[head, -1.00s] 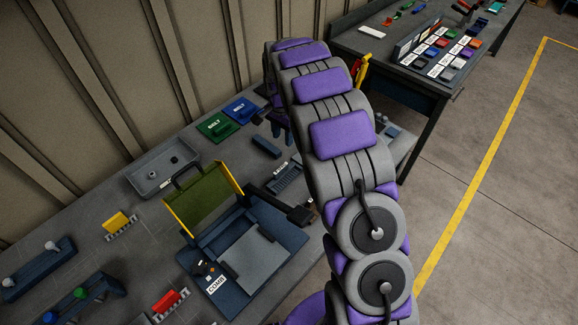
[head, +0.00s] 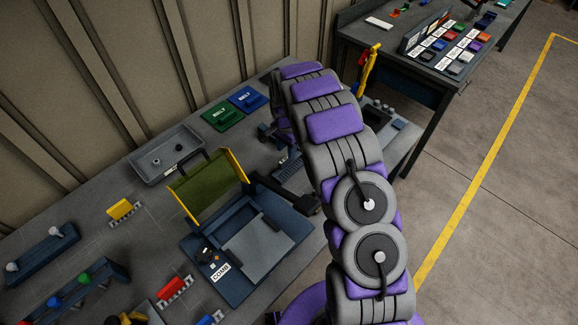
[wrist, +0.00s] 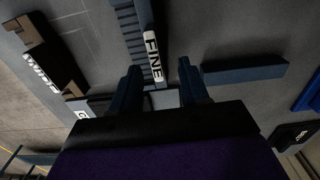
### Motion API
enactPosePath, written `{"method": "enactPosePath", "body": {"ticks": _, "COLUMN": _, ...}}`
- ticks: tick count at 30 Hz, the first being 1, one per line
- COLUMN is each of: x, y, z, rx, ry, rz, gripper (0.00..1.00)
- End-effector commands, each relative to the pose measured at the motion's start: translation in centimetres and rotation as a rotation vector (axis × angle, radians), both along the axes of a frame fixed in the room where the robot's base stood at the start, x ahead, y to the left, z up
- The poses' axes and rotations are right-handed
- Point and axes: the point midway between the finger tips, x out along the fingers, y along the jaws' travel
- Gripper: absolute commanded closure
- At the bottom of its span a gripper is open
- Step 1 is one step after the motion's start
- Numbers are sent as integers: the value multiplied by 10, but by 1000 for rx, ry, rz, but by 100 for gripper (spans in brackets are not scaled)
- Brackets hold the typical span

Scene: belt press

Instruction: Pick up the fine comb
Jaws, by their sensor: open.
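The fine comb (wrist: 130,28) is a dark ridged bar with a white FINE label (wrist: 152,58). In the wrist view it lies on the bench, its labelled end between and just beyond my open fingers (wrist: 157,88). The fingers look empty, and I cannot tell how high they are above the comb. In the head view, the comb (head: 287,166) lies behind the press, partly hidden by my arm. My gripper (head: 270,133) shows there as a dark shape beside the arm, close to the comb.
A dark blue bar (wrist: 245,72) lies right of my fingers. The blue press (head: 215,270) with a COMB label and a raised green lid (head: 208,185) stands in front. A grey tray (head: 166,155) and green (head: 222,116) and blue (head: 247,99) BELT blocks lie behind.

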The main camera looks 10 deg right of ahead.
Motion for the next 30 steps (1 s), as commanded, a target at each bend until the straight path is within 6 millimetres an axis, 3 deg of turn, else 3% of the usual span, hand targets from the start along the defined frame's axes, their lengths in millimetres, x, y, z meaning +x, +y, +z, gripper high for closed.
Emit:
{"method": "enactPosePath", "body": {"ticks": 12, "x": -7, "y": -3, "z": -48, "rx": 6, "ry": 2, "rz": -2, "gripper": 55}}
{"method": "enactPosePath", "body": {"ticks": 19, "x": -7, "y": 0, "z": -49, "rx": 3, "ry": 0, "rz": -1, "gripper": 55}}
{"method": "enactPosePath", "body": {"ticks": 30, "x": -6, "y": 0, "z": -50, "rx": 3, "ry": 0, "rz": -1, "gripper": 90}}
